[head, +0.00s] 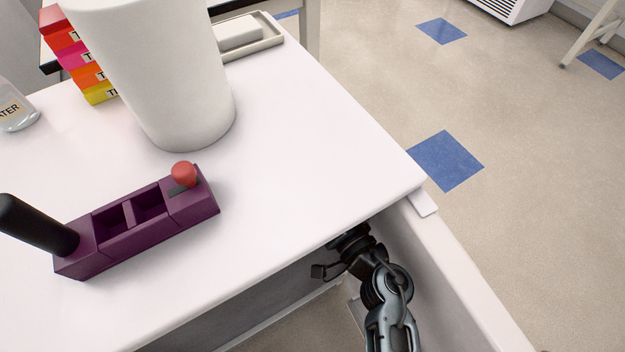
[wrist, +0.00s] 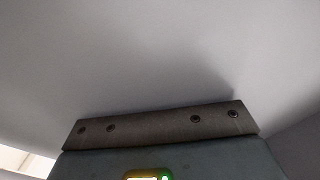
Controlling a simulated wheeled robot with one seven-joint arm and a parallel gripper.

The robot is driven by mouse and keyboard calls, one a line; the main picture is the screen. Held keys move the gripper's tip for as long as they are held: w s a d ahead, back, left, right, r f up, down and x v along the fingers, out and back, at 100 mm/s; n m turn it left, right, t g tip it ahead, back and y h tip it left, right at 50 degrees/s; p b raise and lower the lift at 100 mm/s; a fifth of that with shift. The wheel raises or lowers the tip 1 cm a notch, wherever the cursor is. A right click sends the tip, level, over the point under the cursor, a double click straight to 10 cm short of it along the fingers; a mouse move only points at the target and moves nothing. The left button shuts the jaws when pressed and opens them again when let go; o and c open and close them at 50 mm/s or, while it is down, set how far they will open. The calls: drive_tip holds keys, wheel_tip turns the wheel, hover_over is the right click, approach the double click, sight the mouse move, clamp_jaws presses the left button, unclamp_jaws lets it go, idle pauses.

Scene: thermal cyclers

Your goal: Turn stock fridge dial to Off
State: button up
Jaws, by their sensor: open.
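A white-topped unit (head: 290,120), which looks like the stock fridge, fills the left and middle of the head view. A pale panel (head: 455,270) like an open door stands out from its right front corner. No dial shows in either view. My arm reaches in between the panel and the unit's front edge, and its far end is hidden under that edge. In the wrist view my gripper (wrist: 160,122) shows as a dark bar with screws along the bottom. It is open and holds nothing visible. A plain pale grey surface fills the view ahead of it.
On the white top stand a purple rack (head: 140,222) with a black-handled tool and a red knob, a white cylinder (head: 165,75), coloured boxes (head: 75,55) and a water bottle (head: 14,112). Clear floor (head: 540,160) lies right of the panel.

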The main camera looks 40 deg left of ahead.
drive_tip(key=shift+b+x, duration=0.3)
drive_tip(key=shift+x, duration=1.25)
drive_tip(key=c, duration=1)
